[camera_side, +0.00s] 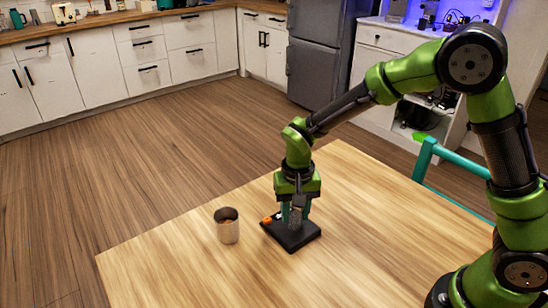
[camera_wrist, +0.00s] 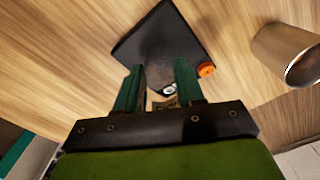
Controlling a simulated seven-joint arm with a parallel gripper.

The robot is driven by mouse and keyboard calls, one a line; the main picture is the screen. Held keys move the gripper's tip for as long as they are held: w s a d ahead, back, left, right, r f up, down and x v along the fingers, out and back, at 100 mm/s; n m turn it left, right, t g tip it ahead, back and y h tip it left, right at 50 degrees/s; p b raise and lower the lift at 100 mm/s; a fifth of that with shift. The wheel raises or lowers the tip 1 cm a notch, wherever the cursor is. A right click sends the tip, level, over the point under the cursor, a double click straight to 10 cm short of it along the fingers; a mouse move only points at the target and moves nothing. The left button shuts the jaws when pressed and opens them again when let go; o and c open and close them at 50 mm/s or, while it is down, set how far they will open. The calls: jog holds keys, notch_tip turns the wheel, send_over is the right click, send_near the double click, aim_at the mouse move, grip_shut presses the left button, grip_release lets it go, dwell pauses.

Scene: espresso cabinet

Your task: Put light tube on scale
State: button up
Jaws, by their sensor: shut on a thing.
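The scale (camera_side: 303,236) is a flat black square plate on the wooden table, with an orange knob at its left corner. It also shows in the wrist view (camera_wrist: 155,40), beyond my fingers. My gripper (camera_side: 295,220) points down right over the scale, its green fingers apart around a narrow thing. A greyish upright piece, seemingly the light tube (camera_side: 297,213), shows between the fingers in the side view. In the wrist view a tan, marked piece (camera_wrist: 166,103) shows low between my fingers (camera_wrist: 160,70). The fingers hide much of it, and I cannot tell whether it touches the scale.
The table (camera_side: 370,215) is otherwise clear. A teal chair (camera_side: 440,160) stands at its right edge. Cabinets and a fridge are far behind.

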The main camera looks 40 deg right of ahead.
jog(key=o, duration=1)
jog(key=shift+f, duration=0.15)
jog(key=shift+o, duration=0.2)
notch_tip(320, 180, up, 12)
jog(key=s+d+r+n+t+y, duration=0.1)
jog(key=s+d+r+t, duration=0.2)
jog(key=s, duration=0.5)
jog(key=s+d+r+n+t+y, duration=0.1)
jog(key=s+d+r+t, duration=0.3)
jog(key=s, duration=0.3)
jog(key=shift+s+d+r, duration=0.4)
jog(key=shift+d+r, duration=0.05)
jog(key=shift+r, duration=0.05)
